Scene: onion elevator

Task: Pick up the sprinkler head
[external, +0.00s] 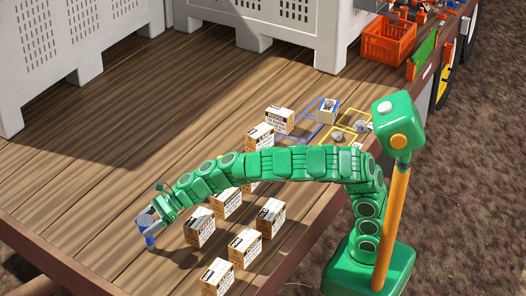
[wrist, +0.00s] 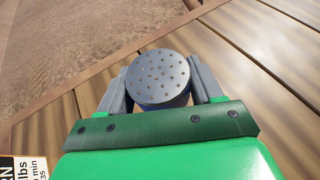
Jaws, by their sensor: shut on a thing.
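The sprinkler head has a round grey perforated face and a blue part below it. In the wrist view the sprinkler head (wrist: 160,78) sits between the two grey fingers of my gripper (wrist: 161,88), which are shut on its sides. In the external view my gripper (external: 155,215) is at the left, over the wooden deck, with the sprinkler head (external: 147,220) at its tip. Its blue end (external: 150,241) points down at the planks. I cannot tell whether it touches the deck.
Several cardboard boxes stand right of my gripper, one close by (external: 200,228). Blue and yellow outlined squares with small parts (external: 328,110) lie farther right. Large pale crates (external: 60,55) stand at the back. An orange crate (external: 388,42) is at the upper right. The deck's left is clear.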

